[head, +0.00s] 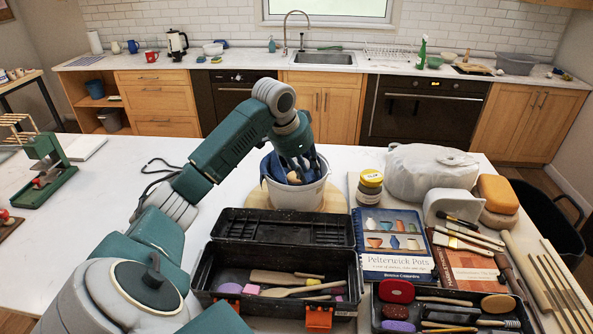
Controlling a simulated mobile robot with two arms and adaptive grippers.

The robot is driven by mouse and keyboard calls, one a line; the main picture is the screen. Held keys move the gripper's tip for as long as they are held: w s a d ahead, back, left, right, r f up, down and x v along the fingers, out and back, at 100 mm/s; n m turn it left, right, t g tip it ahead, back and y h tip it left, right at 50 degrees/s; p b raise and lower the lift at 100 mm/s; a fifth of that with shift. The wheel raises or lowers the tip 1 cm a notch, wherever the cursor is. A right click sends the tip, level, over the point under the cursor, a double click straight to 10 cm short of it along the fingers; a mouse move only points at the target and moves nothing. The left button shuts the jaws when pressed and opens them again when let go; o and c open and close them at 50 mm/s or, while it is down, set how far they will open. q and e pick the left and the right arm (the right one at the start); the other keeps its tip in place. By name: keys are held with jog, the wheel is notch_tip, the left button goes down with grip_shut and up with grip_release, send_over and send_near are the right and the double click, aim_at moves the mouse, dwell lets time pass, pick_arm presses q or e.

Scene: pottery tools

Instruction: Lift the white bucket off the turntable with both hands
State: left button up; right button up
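The white bucket (293,197) stands upright on the round wooden turntable (255,201), near the middle of the worktop. Something blue and a rounded wooden piece show inside its mouth. My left arm reaches in from the left and bends down over the bucket. My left gripper (301,169) is at the bucket's mouth, its dark fingers pointing down at or inside the rim. Whether the fingers touch the bucket, and how far apart they are, cannot be made out. My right gripper is not in view.
A black toolbox (282,262) with an open lid stands in front of the bucket. A yellow-lidded jar (370,183) and a grey wrapped lump (430,172) stand to the right. A book (393,245) and several tools cover the front right. The worktop left of the bucket is mostly clear.

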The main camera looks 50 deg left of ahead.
aim_at(313, 185)
pick_arm(q)
jog(key=p+x, duration=0.3)
jog(key=x, duration=0.3)
jog(key=shift+f, duration=0.4)
jog(key=shift+w+f, duration=0.1)
jog(key=shift+f, duration=0.15)
grip_shut()
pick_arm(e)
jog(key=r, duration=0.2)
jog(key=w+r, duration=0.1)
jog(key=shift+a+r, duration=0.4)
